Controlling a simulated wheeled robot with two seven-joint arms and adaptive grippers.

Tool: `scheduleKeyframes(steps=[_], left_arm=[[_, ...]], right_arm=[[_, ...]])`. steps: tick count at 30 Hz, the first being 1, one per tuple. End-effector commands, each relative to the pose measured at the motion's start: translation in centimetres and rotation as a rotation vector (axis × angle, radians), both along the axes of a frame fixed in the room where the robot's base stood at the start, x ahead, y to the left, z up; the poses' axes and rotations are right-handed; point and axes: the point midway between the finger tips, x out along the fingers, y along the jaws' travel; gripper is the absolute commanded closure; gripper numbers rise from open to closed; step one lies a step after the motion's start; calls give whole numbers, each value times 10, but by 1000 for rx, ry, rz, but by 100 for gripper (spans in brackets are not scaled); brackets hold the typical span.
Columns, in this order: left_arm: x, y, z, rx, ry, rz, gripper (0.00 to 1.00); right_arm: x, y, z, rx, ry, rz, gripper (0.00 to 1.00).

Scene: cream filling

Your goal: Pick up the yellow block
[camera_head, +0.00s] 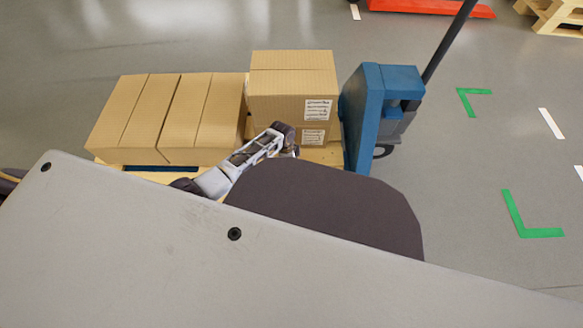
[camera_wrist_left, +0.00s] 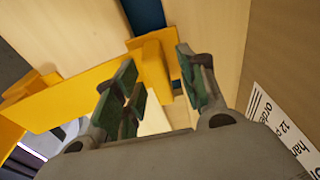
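In the left wrist view, the yellow block (camera_wrist_left: 152,72) stands just beyond and between my left gripper's fingers (camera_wrist_left: 157,57). A yellow bar (camera_wrist_left: 75,98) runs left from beside it; I cannot tell whether they are one piece. The left gripper is open, with green pads on either side of the block. I cannot tell whether either pad touches it. In the head view the yellow block is not seen, and an arm link of mine (camera_head: 250,152) ends near the stacked boxes. The left fingers cannot be made out there. My right gripper is not in view.
Cardboard boxes (camera_head: 165,110) lie on a pallet (camera_head: 322,155) beside a taller labelled stack (camera_head: 290,85). A blue pallet jack (camera_head: 365,115) stands at its right. A box label (camera_wrist_left: 280,125) is close to the left gripper. A large grey panel (camera_head: 200,270) fills the foreground.

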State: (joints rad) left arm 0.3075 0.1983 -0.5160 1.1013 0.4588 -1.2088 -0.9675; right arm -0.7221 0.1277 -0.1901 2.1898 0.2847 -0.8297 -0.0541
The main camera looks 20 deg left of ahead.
Motion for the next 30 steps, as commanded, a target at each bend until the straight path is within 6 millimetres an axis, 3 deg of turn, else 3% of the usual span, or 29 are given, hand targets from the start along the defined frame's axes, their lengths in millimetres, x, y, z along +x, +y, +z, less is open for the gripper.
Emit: scheduleKeyframes(steps=[1,9,22,30], left_arm=[[0,0,0,0,0,0,67],[0,0,0,0,0,0,100],[0,0,2,0,0,0,100],[0,0,14,-1,0,-1,100]], right_arm=[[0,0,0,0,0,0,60],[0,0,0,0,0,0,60],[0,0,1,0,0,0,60],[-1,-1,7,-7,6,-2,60]])
